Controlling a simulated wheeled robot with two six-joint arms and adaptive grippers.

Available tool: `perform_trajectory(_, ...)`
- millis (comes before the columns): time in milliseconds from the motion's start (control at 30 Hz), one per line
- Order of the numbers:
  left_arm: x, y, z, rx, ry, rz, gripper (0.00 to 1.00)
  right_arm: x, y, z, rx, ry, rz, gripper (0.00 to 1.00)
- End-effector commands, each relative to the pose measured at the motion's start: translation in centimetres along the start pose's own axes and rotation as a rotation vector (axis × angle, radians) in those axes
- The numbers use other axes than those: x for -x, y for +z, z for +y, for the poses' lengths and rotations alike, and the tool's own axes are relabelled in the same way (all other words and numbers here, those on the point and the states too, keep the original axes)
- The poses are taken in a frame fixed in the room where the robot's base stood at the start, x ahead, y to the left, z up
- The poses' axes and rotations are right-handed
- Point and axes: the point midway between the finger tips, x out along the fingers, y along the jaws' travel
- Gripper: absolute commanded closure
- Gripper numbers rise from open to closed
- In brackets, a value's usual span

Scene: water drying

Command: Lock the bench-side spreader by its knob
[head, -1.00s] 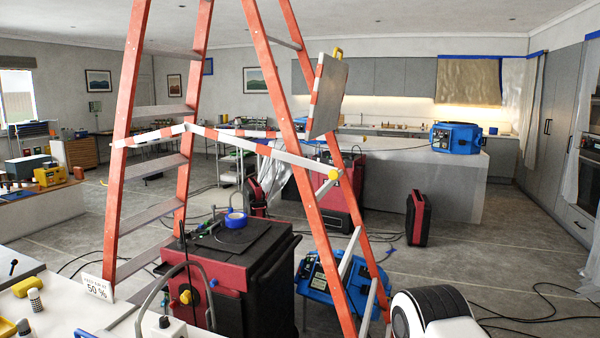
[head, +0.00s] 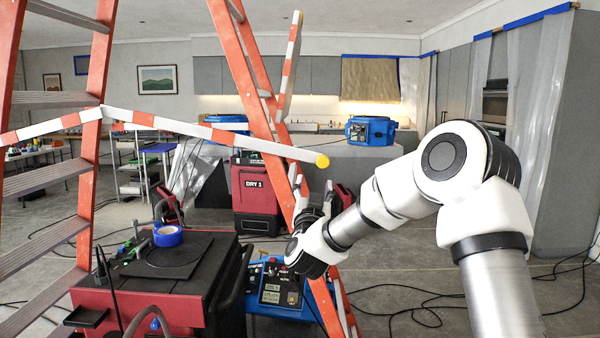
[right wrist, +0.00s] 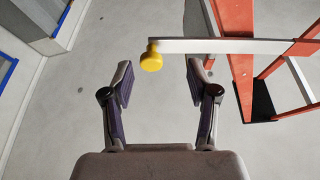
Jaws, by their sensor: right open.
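The orange stepladder (head: 250,90) has a red-and-white striped spreader bar (head: 210,134) with a yellow knob (head: 322,161) at its right end. The bar bends at a joint near a ladder rail on the left. My right gripper (head: 312,185) is open just below the knob in the head view, fingers pointing up. In the right wrist view, the yellow knob (right wrist: 151,60) shows beyond the open fingers (right wrist: 158,80), between their tips and nearer the left one. The fingers look empty and apart from the knob. My left gripper is not in view.
A red-and-black machine (head: 150,275) with blue tape (head: 168,236) on top stands at front left. A red DRY 1 machine (head: 256,196) stands farther back. Black cables (head: 430,308) lie on the floor at right.

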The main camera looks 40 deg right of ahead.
Motion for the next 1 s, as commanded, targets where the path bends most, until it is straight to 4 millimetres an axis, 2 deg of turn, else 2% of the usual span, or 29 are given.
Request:
perform_trajectory(100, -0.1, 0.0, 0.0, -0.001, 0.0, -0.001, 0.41, -0.5, -1.6, 0.2, -0.023, 0.006, 0.023, 0.41)
perform_trajectory(167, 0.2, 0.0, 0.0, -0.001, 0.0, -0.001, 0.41, -1.0, -1.8, 0.1, -0.024, 0.007, 0.024, 0.41)
perform_trajectory(400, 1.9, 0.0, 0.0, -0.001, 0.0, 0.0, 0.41, -5.5, -2.0, 0.1, -0.021, 0.005, 0.023, 0.41)
perform_trajectory(533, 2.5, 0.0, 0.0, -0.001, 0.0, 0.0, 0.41, -7.4, -1.8, 0.1, -0.021, 0.005, 0.021, 0.41)
perform_trajectory(833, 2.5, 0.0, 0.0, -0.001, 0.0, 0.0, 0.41, -8.0, -1.6, 0.1, -0.021, 0.003, 0.02, 0.41)
perform_trajectory(867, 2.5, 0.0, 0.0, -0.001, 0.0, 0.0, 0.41, -8.0, -1.6, 0.1, -0.021, 0.003, 0.02, 0.48)
perform_trajectory(1000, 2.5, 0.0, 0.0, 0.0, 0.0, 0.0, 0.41, -8.0, -1.6, 0.1, -0.02, 0.003, 0.02, 0.97)
